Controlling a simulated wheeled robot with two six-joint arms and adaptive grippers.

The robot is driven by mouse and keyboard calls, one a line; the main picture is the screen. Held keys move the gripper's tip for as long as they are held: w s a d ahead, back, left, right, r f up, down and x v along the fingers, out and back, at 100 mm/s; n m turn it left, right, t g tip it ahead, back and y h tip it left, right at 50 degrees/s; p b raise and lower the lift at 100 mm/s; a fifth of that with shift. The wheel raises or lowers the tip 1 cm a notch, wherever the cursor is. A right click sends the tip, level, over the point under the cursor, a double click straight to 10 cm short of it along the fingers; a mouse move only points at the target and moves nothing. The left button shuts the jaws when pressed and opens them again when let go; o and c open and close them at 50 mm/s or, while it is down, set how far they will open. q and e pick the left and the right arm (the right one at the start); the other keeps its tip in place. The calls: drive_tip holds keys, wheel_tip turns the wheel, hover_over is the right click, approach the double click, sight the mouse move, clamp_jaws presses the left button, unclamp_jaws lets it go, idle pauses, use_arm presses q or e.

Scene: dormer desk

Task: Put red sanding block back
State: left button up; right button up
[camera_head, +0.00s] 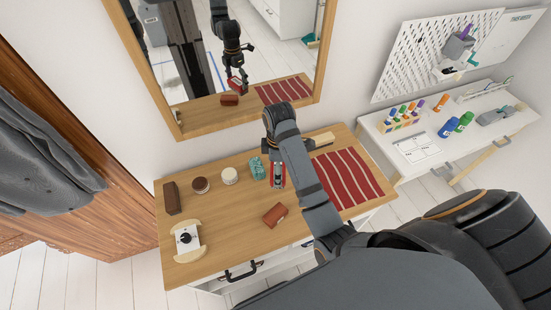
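The arm from the right ends in my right gripper (278,184), which points down over the middle of the wooden desk. Bright red shows at its fingers; I cannot tell whether this is a held block or part of the gripper. A reddish-brown block (275,214) lies tilted on the desk near the front edge, just in front of and apart from the gripper. It may be the red sanding block. The mirror also shows the gripper and the block. My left gripper is not in view.
A red striped mat (347,179) lies right. The mirror (225,60) stands behind.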

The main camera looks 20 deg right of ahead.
drive_tip(key=shift+w+a+f+b, duration=0.25)
drive_tip(key=shift+b, duration=0.5)
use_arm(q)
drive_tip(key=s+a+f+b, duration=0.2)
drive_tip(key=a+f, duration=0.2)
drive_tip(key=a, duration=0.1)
use_arm(e)
drive_tip(key=shift+w+d+f, duration=0.3)
drive_tip(key=shift+w+f, duration=0.1)
drive_tip(key=shift+w, duration=0.1)
drive_tip(key=shift+w+d+f, duration=0.25)
drive_tip(key=shift+w+f, duration=0.1)
drive_tip(key=shift+w, duration=0.1)
drive_tip(key=w+d+f+b, duration=0.4)
drive_tip(key=w+b, duration=0.1)
drive_tip(key=w+d+f+b, duration=0.2)
drive_tip(key=w, duration=0.1)
drive_tip(key=shift+f, duration=0.25)
drive_tip(key=shift+w+d+f, duration=0.2)
drive_tip(key=shift+f, duration=0.1)
drive_tip(key=shift+w+d+f, duration=0.2)
drive_tip(key=shift+f, duration=0.1)
wheel_tip(320, 180, down, 3)
drive_tip(key=shift+a, duration=0.1)
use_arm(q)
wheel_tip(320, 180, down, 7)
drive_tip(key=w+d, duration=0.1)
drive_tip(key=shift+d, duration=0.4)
